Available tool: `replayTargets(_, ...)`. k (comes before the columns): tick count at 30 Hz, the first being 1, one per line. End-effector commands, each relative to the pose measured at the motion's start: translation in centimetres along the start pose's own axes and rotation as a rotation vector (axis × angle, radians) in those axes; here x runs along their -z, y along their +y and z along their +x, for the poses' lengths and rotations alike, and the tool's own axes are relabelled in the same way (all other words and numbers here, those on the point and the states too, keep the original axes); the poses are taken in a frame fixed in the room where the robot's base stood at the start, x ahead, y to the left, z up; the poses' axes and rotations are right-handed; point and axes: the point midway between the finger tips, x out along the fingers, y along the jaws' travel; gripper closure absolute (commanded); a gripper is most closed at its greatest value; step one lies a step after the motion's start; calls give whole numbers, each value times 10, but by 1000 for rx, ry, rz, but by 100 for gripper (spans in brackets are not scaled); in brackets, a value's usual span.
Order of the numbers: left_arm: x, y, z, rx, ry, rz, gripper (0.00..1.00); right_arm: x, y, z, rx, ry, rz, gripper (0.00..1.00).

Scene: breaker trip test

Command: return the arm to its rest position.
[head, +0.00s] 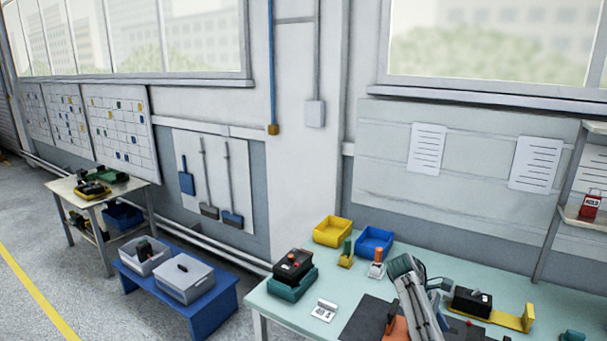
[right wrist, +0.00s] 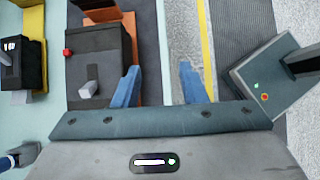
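My right gripper (right wrist: 160,85) is open in the right wrist view. I cannot make out this gripper in the head view. In the head view a grey arm (head: 415,295) of mine, which looks like the left one, rises over the dark mat (head: 368,318). Its fingers cannot be made out. A black breaker (head: 472,302) sits by a yellow fixture (head: 508,318) to the right of it; the breaker also shows in the right wrist view (right wrist: 24,65).
The light table (head: 330,285) holds a yellow bin (head: 332,231), a blue bin (head: 374,241) and a black unit (head: 292,264) on a green base. A blue bench (head: 200,309) with grey bins stands left.

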Motion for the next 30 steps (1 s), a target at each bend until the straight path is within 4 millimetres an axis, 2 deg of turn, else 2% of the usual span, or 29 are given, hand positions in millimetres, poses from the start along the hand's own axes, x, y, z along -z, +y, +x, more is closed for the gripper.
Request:
replayTargets(3, 17, -2, 0, 2, 25, 0, 58, 4, -7, 14, -6, 15, 27, 62)
replayTargets(5, 21, -2, 0, 2, 30, 0, 58, 6, -11, 20, -10, 25, 43, 62)
replayTargets(11, 18, -2, 0, 3, 25, 0, 58, 14, -26, 45, -27, 66, 108, 62)
replayTargets(17, 14, -2, 0, 3, 20, 0, 58, 21, -53, 78, -48, 127, 202, 62)
replayTargets(20, 9, -2, 0, 2, 13, 1, 58, 24, -74, 99, -61, 172, 267, 62)
replayTargets(23, 4, -2, 0, 2, 7, 1, 58, 25, -104, 124, -72, 234, 352, 62)
replayTargets(27, 4, -2, 0, 2, 6, 1, 58, 19, -151, 152, -84, 332, 480, 62)
replayTargets(30, 6, -2, 0, 2, 9, 1, 58, 11, -188, 165, -83, 407, 567, 62)
